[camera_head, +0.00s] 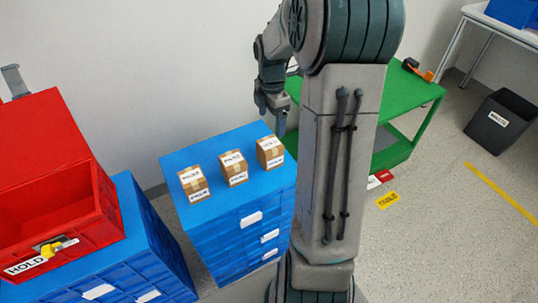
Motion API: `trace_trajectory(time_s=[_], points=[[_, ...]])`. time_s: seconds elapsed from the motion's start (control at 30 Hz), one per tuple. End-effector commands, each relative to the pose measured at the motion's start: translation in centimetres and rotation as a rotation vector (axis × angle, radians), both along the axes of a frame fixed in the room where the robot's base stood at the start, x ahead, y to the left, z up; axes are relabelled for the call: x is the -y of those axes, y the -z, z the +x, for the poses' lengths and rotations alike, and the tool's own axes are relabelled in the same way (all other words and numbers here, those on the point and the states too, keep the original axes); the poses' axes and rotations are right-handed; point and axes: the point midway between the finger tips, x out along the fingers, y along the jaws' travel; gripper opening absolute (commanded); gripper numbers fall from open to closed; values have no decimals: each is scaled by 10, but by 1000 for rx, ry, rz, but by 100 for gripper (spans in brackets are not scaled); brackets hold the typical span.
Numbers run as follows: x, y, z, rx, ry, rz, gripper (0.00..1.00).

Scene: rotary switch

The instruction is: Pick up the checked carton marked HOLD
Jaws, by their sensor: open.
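Three small brown cartons with pale tape and white labels stand in a row on a blue crate stack: the left carton (194,184), the middle carton (233,168) and the right carton (270,152). Their label print is too small to read surely, so I cannot tell which is marked HOLD or checked. My gripper (272,118) is open and empty, pointing down above and behind the right carton, apart from it. My arm's large link hides part of the area to the right of the cartons.
A red bin (60,218) labelled HOLD sits on blue crates (150,235) at left. A green table (405,100) holds an orange-and-black tool (417,69). A dark waste bin (498,120) stands at far right.

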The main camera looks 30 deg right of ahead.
Motion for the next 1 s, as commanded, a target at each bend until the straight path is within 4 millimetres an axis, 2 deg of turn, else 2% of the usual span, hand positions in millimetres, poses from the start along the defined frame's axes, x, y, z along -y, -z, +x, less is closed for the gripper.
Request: trace_trajectory(time_s=[0.3,0.57,0.9,1.0], points=[[-1,62,-2,-4,-2,2,85],[-2,82,-2,0,-2,0,85],[-8,127,-9,-2,-1,1,85],[-8,131,-9,-1,-1,0,85]])
